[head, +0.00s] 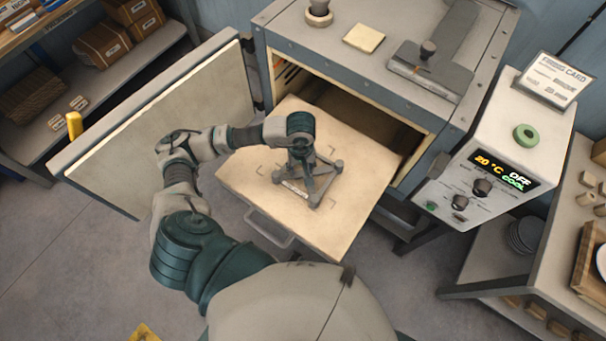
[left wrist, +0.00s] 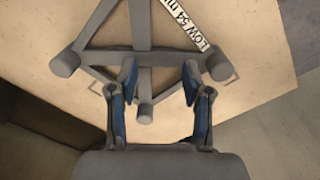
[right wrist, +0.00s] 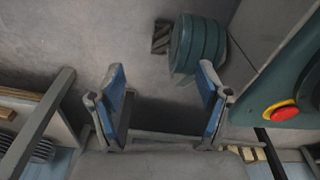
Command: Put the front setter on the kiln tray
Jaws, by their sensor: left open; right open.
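The setter (head: 324,186), a grey triangular frame with round corner posts and a white label, rests on the cream kiln tray (head: 245,187), which is pulled out of the kiln. The setter also shows in the left wrist view (left wrist: 142,35), its label partly readable as "LOW 54". My left gripper (head: 303,165) is over the setter, pointing down. In the left wrist view its open fingers (left wrist: 159,82) lie on either side of the setter's middle bar; contact is not clear. My right gripper (right wrist: 160,85) is open and empty, seen only in the right wrist view.
The kiln door (head: 150,130) stands open at the left. The control box (head: 490,165) is at the right. A grey T-shaped piece (head: 435,65) and a small cream tile (head: 363,38) lie on the kiln top. Dark corner marks show on the tray around the setter.

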